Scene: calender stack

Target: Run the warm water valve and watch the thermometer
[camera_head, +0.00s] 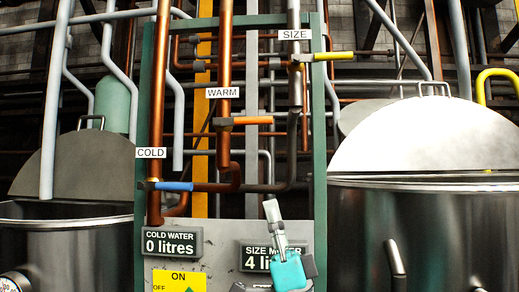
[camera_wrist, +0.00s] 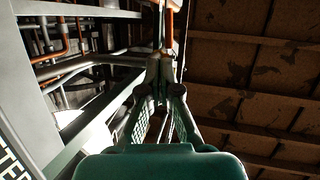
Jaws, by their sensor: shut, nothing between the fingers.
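The warm water valve has an orange lever (camera_head: 252,120) pointing right, level, on the copper pipe under the WARM label (camera_head: 223,92). My gripper (camera_head: 271,208) is shut and empty, pointing up, below the lever and slightly right of it, apart from it. In the wrist view my gripper's fingers (camera_wrist: 161,68) come together, with a copper-coloured part (camera_wrist: 175,18) beyond them.
The cold valve's blue lever (camera_head: 173,186) and the size valve's yellow lever (camera_head: 333,56) are level. The cold water display (camera_head: 171,242) reads 0 litres. My gripper partly covers the size meter display (camera_head: 257,257), showing 4. Steel vats (camera_head: 420,235) stand either side.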

